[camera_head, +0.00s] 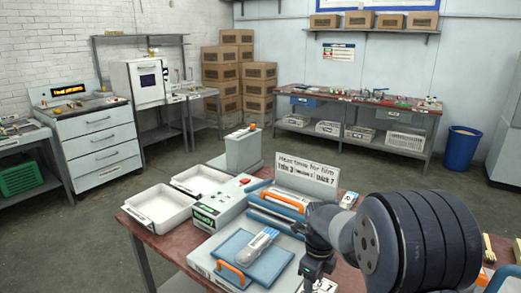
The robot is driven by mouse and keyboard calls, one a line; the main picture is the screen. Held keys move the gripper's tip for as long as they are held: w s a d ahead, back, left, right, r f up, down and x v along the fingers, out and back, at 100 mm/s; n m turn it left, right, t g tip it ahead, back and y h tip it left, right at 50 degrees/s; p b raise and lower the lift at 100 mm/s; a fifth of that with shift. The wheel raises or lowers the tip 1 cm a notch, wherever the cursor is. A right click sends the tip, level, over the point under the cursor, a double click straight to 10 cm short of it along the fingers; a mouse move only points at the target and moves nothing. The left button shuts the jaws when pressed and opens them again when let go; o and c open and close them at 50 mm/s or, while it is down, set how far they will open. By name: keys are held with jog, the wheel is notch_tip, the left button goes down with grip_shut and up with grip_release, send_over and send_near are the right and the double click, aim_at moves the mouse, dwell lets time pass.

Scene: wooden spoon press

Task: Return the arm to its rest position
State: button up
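My arm fills the right foreground, with its big dark joint nearest the camera. My gripper (316,268) is small and dark, pointing down over the front of the red-brown table (166,245), right of a blue plate. Its fingers are too small and dark to tell whether they are open or shut, and I see nothing clearly held. The blue plate (232,247) has an orange handle and lies on a pale base; a clear packet (258,243) rests on it. Behind it stands a pale press unit (219,206) with a green display and a red button.
Two white trays (157,208) sit on the table's left. A sign (307,178) and a grey box (243,152) stand at its back. Part of the table is hidden behind my arm. Beyond are a drawer cabinet (100,150), a long bench (345,100) and a blue bin (461,148), with open floor between.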

notch_tip(320, 180, down, 4)
jog(key=shift+n, duration=0.3)
dwell(0.4)
